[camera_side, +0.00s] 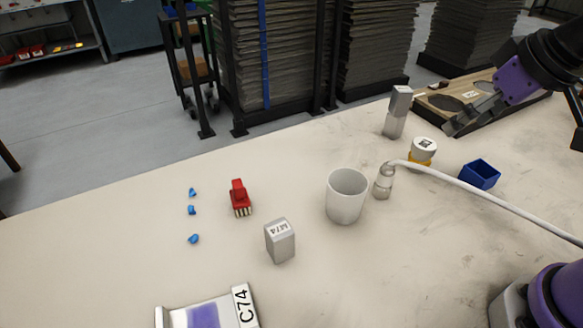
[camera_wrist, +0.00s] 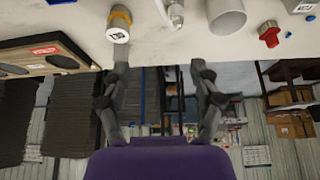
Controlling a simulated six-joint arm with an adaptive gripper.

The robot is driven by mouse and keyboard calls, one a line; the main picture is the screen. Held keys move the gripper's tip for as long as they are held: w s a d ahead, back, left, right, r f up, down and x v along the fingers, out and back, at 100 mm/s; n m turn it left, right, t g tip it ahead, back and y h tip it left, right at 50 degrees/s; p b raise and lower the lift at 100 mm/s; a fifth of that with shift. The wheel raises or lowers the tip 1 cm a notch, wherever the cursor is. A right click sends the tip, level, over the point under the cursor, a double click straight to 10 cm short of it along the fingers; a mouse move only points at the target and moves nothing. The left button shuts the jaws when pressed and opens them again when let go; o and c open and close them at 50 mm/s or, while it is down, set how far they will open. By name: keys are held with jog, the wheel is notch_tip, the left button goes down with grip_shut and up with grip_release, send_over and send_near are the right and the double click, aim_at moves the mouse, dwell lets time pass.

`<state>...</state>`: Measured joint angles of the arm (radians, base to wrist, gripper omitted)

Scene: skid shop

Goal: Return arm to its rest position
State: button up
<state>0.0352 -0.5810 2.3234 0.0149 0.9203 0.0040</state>
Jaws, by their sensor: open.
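My gripper (camera_side: 452,128) is raised at the right of the side view, in front of the wooden tray with dark insets (camera_side: 500,88). Its fingers are spread and nothing is between them. In the wrist view, my gripper (camera_wrist: 158,68) shows two parted fingers, with the table along the top of the picture and the room behind. No held object shows in either view.
Near my gripper stand a tall silver block (camera_side: 397,112), a white-and-yellow jar (camera_side: 423,150) and a blue box (camera_side: 480,175). A white cup (camera_side: 346,196), grey block (camera_side: 280,242) and red brush-like piece (camera_side: 240,198) stand left.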

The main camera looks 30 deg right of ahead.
jog(key=s+f, duration=0.1)
jog(key=s+a+f, duration=0.1)
jog(key=s, duration=0.1)
jog(key=shift+s+n, duration=0.1)
jog(key=shift+n, duration=0.2)
